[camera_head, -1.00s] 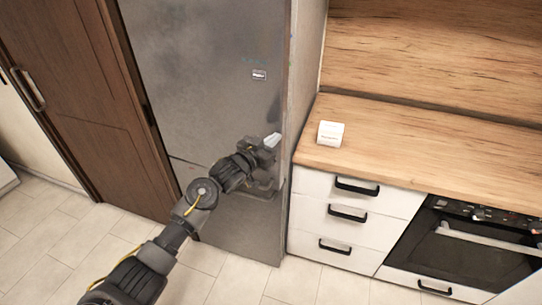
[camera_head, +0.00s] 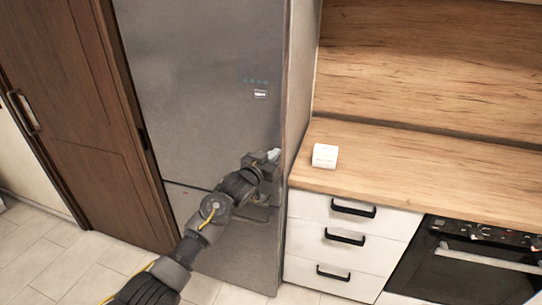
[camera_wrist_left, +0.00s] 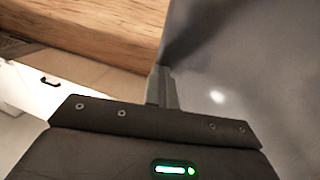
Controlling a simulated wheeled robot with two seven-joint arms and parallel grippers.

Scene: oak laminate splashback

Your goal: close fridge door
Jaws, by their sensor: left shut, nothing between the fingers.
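The fridge (camera_head: 205,90) is tall and grey, with a small label and display marks on its front. Its door front looks flush with the body, and I see no open gap in the head view. My left gripper (camera_head: 274,155) is shut and empty at the door's right edge, just above the seam between the upper and lower doors. In the left wrist view the shut fingers (camera_wrist_left: 161,88) point at the grey door surface (camera_wrist_left: 240,70), close to or touching it. I cannot tell which. My right gripper is not in view.
A wooden counter (camera_head: 420,175) with a small white box (camera_head: 325,156) stands right of the fridge, above white drawers (camera_head: 345,238) and an oven (camera_head: 470,265). A brown wooden door (camera_head: 75,120) is on the left. Tiled floor (camera_head: 50,245) lies in front.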

